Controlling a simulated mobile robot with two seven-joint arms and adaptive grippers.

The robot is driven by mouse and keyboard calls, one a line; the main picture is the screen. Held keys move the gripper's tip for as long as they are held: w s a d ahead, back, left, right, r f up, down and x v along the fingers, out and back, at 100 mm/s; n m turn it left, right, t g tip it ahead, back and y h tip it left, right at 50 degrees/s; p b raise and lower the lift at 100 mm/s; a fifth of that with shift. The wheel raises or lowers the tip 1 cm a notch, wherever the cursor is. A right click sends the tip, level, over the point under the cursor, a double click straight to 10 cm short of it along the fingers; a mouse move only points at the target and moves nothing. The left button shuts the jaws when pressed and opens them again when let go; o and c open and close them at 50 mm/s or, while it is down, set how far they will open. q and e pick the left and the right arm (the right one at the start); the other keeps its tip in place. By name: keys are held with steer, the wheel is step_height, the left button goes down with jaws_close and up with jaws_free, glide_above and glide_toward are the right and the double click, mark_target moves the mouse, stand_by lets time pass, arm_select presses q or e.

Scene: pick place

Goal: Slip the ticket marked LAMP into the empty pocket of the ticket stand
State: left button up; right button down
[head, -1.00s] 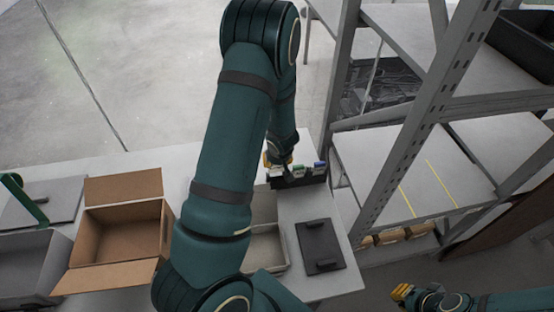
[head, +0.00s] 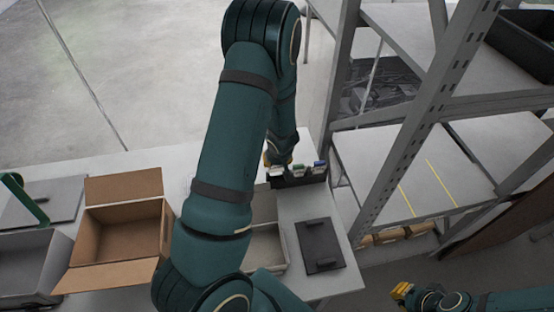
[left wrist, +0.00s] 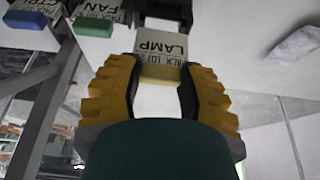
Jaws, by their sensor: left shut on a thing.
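The ticket marked LAMP (left wrist: 163,46) is white with a yellow edge and appears upside down in the left wrist view. My left gripper (left wrist: 160,76) is shut on its yellow-edged end. In the head view the left gripper (head: 277,159) is partly hidden by my arm, at the left end of the black ticket stand (head: 300,181). The ticket's far end meets the dark stand part; I cannot tell how deep it sits in the pocket. The stand holds a green-edged FAN ticket (left wrist: 98,16) and a blue-edged ticket (left wrist: 40,20). My right gripper (head: 402,291) is far from the stand, its jaws unclear.
The stand is on a white table (head: 300,206). A grey tray (head: 265,245) is partly behind my arm. An open cardboard box (head: 118,235) stands left; metal shelving (head: 400,165) rises right.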

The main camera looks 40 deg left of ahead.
mark_target(277, 169)
arm_select(q)
steer(key=shift+f+b, duration=1.6)
steer(key=shift+f, duration=0.7)
stand_by(2.0)
stand_by(0.4)
steer(key=o, duration=0.8)
steer(key=shift+c, duration=0.6)
steer(key=shift+r+p, duration=2.85)
steer(key=shift+r, duration=0.05)
steer(key=shift+r+p, duration=0.4)
steer(key=shift+r, duration=0.75)
